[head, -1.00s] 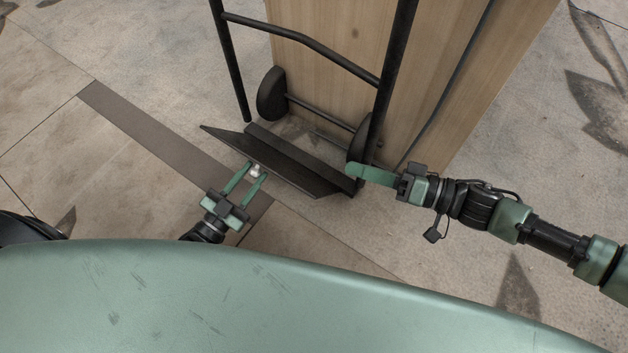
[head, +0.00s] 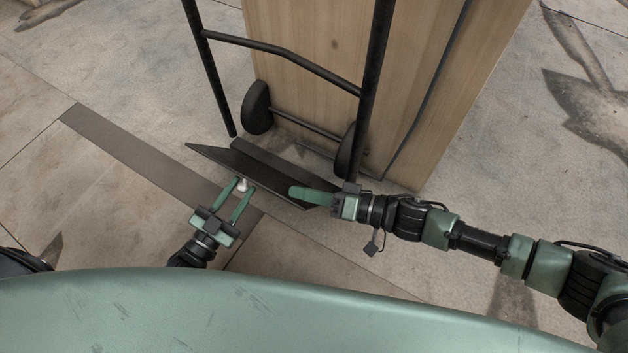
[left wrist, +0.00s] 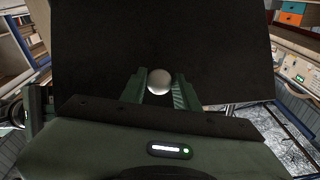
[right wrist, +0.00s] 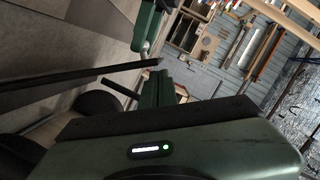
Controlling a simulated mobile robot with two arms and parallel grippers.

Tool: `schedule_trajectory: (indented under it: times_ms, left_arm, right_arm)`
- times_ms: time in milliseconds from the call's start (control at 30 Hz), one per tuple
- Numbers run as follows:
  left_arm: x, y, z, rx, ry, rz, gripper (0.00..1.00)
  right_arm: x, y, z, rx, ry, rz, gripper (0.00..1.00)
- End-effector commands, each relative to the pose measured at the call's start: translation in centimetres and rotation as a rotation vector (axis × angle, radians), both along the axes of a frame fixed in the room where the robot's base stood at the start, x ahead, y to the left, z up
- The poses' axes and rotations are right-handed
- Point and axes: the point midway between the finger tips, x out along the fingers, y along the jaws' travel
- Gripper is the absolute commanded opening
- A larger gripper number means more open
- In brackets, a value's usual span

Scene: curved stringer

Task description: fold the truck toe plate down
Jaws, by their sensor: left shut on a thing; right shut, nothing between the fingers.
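The black hand truck (head: 205,75) stands upright, with its dark toe plate (head: 255,170) tilted up at its foot. My left gripper (head: 243,186) is at the plate's near side, shut on a small pale round knob (left wrist: 158,81). In the left wrist view the toe plate (left wrist: 100,45) fills the space beyond the fingers. My right gripper (head: 296,192) is shut and empty, its fingers overlapping the plate's right end in the head view; I cannot tell if they touch it. In the right wrist view the plate shows edge-on as a dark bar (right wrist: 85,75).
A large wooden box (head: 300,80) stands right behind the truck. The truck's two wheels (head: 256,107) rest near the floor on either side. A brown strip (head: 130,150) lies along the floor. The floor to the left is clear.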

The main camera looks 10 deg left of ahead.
Motion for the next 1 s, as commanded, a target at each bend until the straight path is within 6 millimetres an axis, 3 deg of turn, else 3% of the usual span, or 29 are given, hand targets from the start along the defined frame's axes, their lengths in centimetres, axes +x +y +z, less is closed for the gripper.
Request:
schedule_trajectory:
  times_ms: [33, 400, 800, 833, 867, 1000]
  left_arm:
    - [-0.2, -0.5, -0.7, 0.008, 0.017, -0.008, 0.0]
    - [-0.2, -0.5, -0.7, 0.009, 0.018, -0.008, 0.0]
    - [0.0, -0.6, -0.5, 0.006, 0.011, -0.009, 0.0]
    - [0.0, -0.6, -0.4, 0.006, 0.011, -0.009, 0.4]
    - [0.0, -0.6, -0.4, 0.005, 0.011, -0.009, 0.48]
    - [0.1, -0.5, -0.3, 0.004, 0.008, -0.007, 0.5]
  right_arm:
    - [-0.2, 0.1, -0.2, 0.001, 0.0, 0.0, 0.0]
    - [-0.4, 0.2, -0.3, 0.001, -0.001, 0.001, 0.0]
    - [-1.9, 0.7, -1.2, 0.0, 0.003, 0.007, 0.0]
    - [-2.0, 0.7, -1.2, 0.0, 0.003, 0.008, 0.0]
    - [-2.0, 0.7, -1.2, 0.0, 0.004, 0.008, 0.0]
    - [-2.0, 0.7, -1.2, 0.0, 0.003, 0.008, 0.0]
